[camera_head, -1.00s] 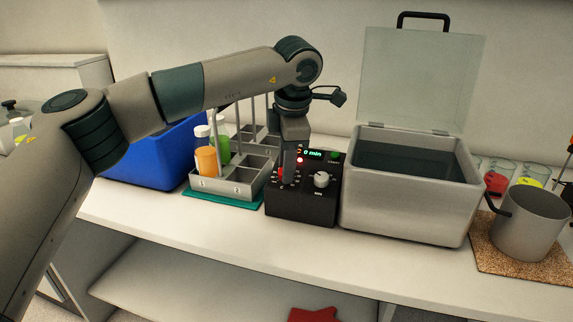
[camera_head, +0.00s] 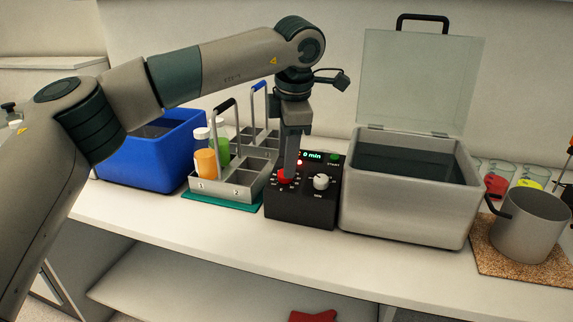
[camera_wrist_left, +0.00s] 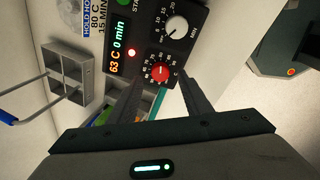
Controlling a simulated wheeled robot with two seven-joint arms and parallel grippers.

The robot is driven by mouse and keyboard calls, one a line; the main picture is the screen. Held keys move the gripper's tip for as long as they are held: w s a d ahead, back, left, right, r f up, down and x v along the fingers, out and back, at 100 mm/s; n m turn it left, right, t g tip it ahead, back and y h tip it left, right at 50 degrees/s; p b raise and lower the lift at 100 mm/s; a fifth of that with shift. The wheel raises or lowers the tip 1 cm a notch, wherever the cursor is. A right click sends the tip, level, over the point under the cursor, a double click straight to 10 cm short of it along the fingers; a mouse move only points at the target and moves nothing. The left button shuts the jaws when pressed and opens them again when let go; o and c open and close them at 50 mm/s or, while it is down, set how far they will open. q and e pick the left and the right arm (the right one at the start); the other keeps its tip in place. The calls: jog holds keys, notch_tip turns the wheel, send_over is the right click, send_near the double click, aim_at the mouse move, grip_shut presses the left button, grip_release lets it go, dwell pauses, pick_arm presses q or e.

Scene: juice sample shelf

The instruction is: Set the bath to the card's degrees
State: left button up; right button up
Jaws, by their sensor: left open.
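The black control box (camera_head: 300,205) has a red knob (camera_head: 285,181) on its left and a white-marked MIN knob (camera_head: 321,182) on its right. The red knob (camera_wrist_left: 160,72) also shows in the left wrist view, beside a display (camera_wrist_left: 117,47) reading 63 C and 0 min. The card (camera_wrist_left: 97,17) reads hold hot, 80 C, 15 MIN. My left gripper (camera_head: 291,172) is just above the red knob. In the left wrist view its open fingers (camera_wrist_left: 158,79) lie either side of the knob; contact cannot be told. The lidded bath (camera_head: 405,205) stands open, with liquid inside.
A metal pot (camera_head: 530,228) stands on a cork mat (camera_head: 510,265) at right. The bench front (camera_head: 240,235) is clear.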

pick_arm(q)
jog(key=a+v, duration=0.1)
jog(key=v, duration=1.2)
jog(key=shift+d+r, duration=0.45)
jog(key=shift+d, duration=0.05)
pick_arm(e)
jog(key=shift+s+r, duration=0.25)
jog(key=shift+r, duration=0.2)
pick_arm(q)
jog(key=shift+s, duration=0.1)
